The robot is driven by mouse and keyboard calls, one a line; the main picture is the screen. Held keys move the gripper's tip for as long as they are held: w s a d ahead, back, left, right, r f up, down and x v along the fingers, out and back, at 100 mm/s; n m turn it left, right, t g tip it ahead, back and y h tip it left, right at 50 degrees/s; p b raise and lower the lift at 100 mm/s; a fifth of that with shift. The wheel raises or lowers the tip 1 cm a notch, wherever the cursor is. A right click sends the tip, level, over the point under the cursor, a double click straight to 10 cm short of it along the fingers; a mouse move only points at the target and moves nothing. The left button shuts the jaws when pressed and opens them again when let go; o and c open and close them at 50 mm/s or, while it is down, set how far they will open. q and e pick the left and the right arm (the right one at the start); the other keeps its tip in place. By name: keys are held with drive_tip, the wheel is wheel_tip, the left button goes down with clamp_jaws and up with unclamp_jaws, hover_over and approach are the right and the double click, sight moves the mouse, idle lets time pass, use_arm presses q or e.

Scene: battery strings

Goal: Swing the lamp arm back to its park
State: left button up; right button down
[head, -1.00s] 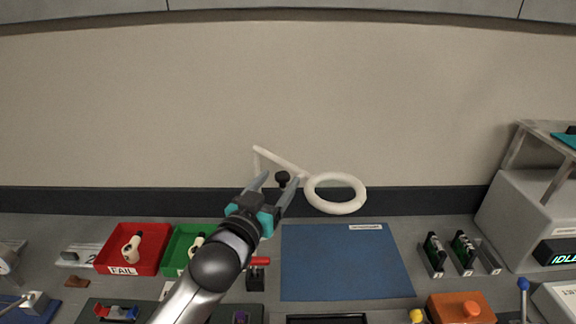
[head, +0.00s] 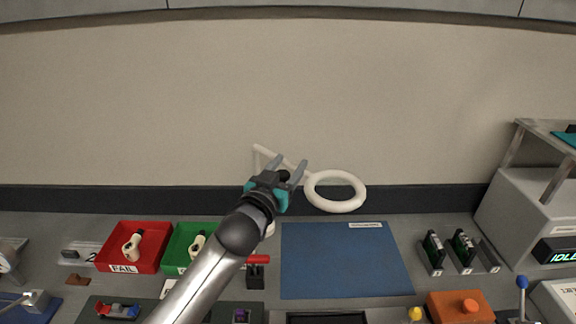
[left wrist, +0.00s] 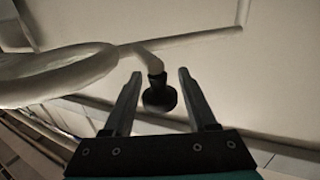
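The lamp has a white ring head (head: 335,207) and a thin white arm (head: 264,151) reaching left from it in front of the wall. In the left wrist view the ring (left wrist: 60,82) is at the left and the arm (left wrist: 195,36) runs across the top. A black knob (left wrist: 160,97) on a short white stem shows there between my fingers, with gaps on both sides. My left gripper (head: 288,163) is open, at the lamp arm just left of the ring. It hides the knob in the head view. My right gripper is not in view.
Below are a blue mat (head: 345,265), a red FAIL tray (head: 150,268), a green tray (head: 180,240) and a red-handled clamp (head: 256,272). At the right are black parts in a holder (head: 435,255), an orange button box (head: 462,308) and a grey machine (head: 515,205).

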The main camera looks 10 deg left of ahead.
use_arm(q)
clamp_jaws()
idle(1.1)
